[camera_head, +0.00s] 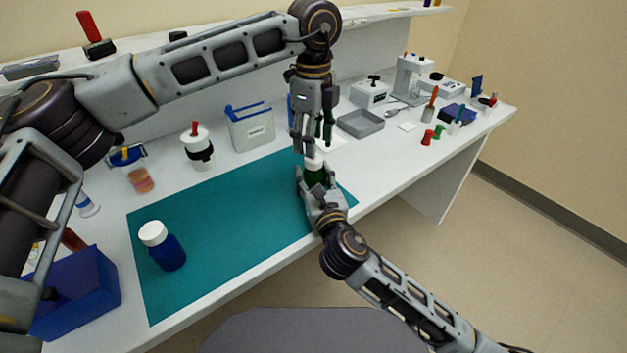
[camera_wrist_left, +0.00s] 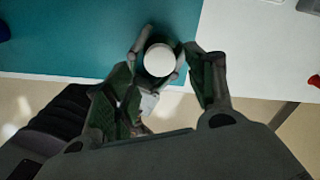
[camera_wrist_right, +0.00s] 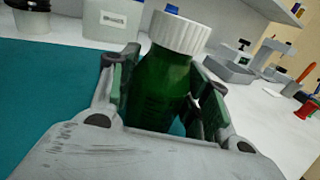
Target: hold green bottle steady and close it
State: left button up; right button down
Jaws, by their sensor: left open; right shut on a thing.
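The green bottle (camera_wrist_right: 160,88) stands upright at the right end of the teal mat (camera_head: 220,232), with a white cap (camera_wrist_right: 180,33) on its top. My right gripper (camera_head: 312,183) is shut around the bottle's body, with a finger on each side in the right wrist view. My left gripper (camera_head: 318,142) is open and points down just above the cap. In the left wrist view the cap (camera_wrist_left: 160,60) shows between the left fingers, apart from them. In the head view the bottle is mostly hidden by the grippers. Whether the cap is fully seated I cannot tell.
A blue bottle with a white cap (camera_head: 165,250) stands on the mat's left part. A blue bin (camera_head: 80,295) is at the front left. A white container (camera_head: 250,128), a grey tray (camera_head: 360,124) and instruments line the back. The mat's middle is clear.

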aim_at(313, 176)
pick_arm(q)
jog(key=shift+f, duration=2.45)
